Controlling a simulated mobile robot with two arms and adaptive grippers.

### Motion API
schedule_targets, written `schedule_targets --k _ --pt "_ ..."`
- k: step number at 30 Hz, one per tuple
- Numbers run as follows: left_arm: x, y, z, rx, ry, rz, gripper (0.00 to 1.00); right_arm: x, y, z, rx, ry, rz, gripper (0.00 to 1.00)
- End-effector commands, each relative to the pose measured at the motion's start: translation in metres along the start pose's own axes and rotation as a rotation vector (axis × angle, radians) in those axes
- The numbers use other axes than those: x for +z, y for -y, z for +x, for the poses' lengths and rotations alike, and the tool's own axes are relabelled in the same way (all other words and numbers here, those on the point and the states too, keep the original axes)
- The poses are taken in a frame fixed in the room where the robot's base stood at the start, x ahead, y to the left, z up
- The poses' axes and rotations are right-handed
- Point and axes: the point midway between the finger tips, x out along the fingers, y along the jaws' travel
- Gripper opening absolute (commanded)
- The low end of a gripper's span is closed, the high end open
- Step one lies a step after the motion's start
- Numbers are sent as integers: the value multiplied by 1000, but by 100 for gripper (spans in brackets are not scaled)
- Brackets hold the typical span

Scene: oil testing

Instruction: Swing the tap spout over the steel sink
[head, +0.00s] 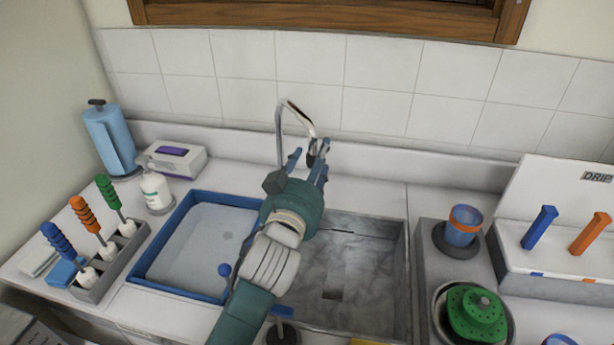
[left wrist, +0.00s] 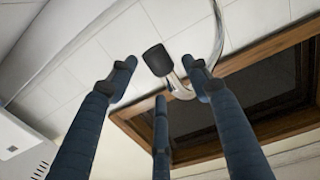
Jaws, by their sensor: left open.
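The chrome tap spout (head: 300,112) rises behind the sinks and arches over to the right, ending in a dark nozzle near my fingers. The steel sink (head: 375,275) lies to the right of my left forearm, which hides part of its left side. My left gripper (head: 312,160) is open at the spout's lower end. In the left wrist view, the dark nozzle (left wrist: 157,60) shows between the spread blue fingers (left wrist: 155,85), with the curved chrome pipe (left wrist: 217,35) to its right. I cannot tell whether any finger touches it. My right gripper is not in view.
A blue-rimmed basin (head: 140,262) lies left of the steel sink. A tool rack (head: 105,270), a pump bottle (head: 155,190), a tissue box (head: 178,158) and a blue roll (head: 110,140) stand left. A cup (head: 462,228) and a green-topped pot (head: 475,315) stand right.

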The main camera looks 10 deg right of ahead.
Motion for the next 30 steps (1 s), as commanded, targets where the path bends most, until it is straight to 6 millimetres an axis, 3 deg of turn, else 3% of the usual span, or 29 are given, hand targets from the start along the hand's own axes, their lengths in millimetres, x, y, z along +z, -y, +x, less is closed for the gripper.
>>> schedule_targets --k 6,12,30 --pt "2 0 -48 0 3 -1 49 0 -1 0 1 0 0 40" --pt "2 0 -75 1 4 1 49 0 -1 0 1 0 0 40" --pt "1 0 -82 0 3 1 49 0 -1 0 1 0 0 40"
